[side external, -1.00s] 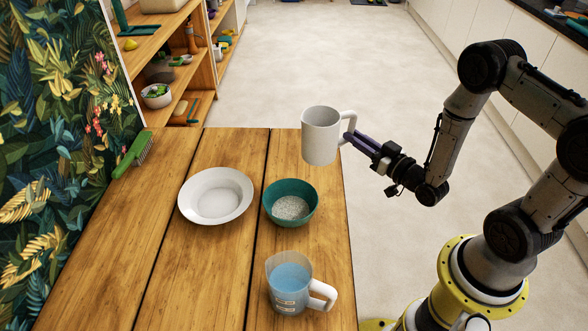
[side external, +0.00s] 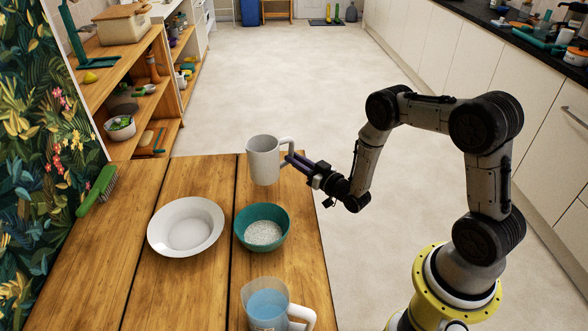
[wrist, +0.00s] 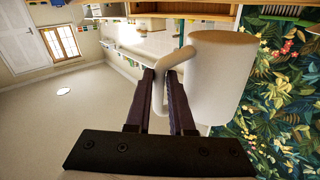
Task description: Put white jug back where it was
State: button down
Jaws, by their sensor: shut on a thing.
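The white jug (side external: 262,162) is near the far right corner of the wooden table, its handle pointing right. My gripper (side external: 290,161) reaches in from the right and is shut on the jug's handle. In the wrist view, the jug (wrist: 222,80) is at the upper right, and its handle passes between the fingers of my gripper (wrist: 163,78). The jug looks roughly upright. I cannot tell whether its base touches the table or hangs just above it.
A green bowl (side external: 248,240) with pale grains stands in front of the jug. A white plate (side external: 160,236) is to its left, and a clear jug (side external: 256,308) of blue liquid is nearest. A green brush (side external: 97,190) lies at the left edge. The table's back middle is clear.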

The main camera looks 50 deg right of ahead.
jog(key=shift+w+d+f, duration=0.1)
jog(key=shift+w+f, duration=0.2)
jog(key=shift+w, duration=0.05)
jog(key=shift+w+f, duration=0.1)
jog(key=shift+f, duration=1.5)
jog(key=shift+f, duration=0.1)
jog(key=shift+f, duration=0.1)
jog(key=c, duration=0.8)
grip_release()
